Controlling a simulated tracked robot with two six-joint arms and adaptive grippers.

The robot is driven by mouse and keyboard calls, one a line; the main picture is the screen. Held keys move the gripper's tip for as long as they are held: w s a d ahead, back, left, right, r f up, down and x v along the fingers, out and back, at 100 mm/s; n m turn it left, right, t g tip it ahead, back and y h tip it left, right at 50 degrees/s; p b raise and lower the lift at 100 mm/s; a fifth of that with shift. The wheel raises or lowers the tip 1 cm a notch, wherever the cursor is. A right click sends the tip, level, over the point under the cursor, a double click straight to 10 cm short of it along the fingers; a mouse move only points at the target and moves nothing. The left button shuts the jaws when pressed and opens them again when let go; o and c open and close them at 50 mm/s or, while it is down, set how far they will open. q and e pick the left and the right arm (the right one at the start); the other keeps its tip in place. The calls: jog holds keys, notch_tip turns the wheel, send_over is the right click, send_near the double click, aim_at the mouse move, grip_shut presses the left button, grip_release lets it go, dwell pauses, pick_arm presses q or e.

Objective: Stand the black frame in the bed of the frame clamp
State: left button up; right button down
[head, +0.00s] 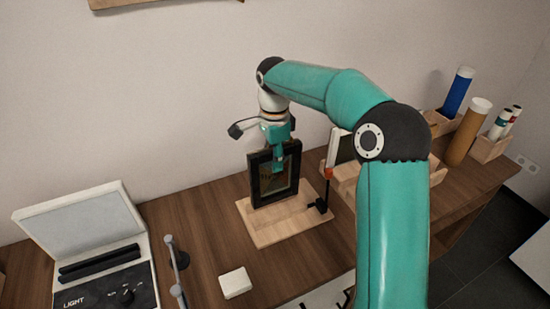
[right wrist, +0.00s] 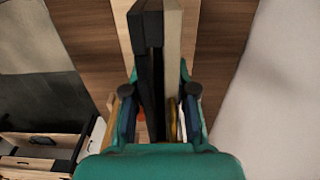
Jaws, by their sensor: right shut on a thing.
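The black frame (head: 256,181) is upright in the head view, at the wooden frame clamp (head: 262,233). My right gripper (head: 278,158) comes from above and is shut on the frame's top edge. In the right wrist view the black frame (right wrist: 147,35) is seen edge-on between the fingers, with a pale strip beside it and the light wood of the clamp (right wrist: 123,30) beyond. The clamp's black and red lever (head: 325,190) stands right of the frame. I cannot tell whether the frame's lower edge touches the bed. My left gripper is out of view.
A wooden holder with a pale panel (head: 341,147) stands close to the clamp's right. A light box (head: 85,240), a grey-ended rod tool (head: 178,260) and a white block (head: 235,282) lie left and in front. Tubes in wooden boxes (head: 468,130) stand at the far right.

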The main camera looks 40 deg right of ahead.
jog(key=shift+f+b, duration=1.7)
jog(key=shift+f, duration=0.65)
jog(key=c, duration=0.8)
grip_release()
jog(key=shift+c, duration=0.2)
jog(key=shift+s, duration=0.1)
notch_tip(320, 180, up, 9)
jog(key=p, duration=0.8)
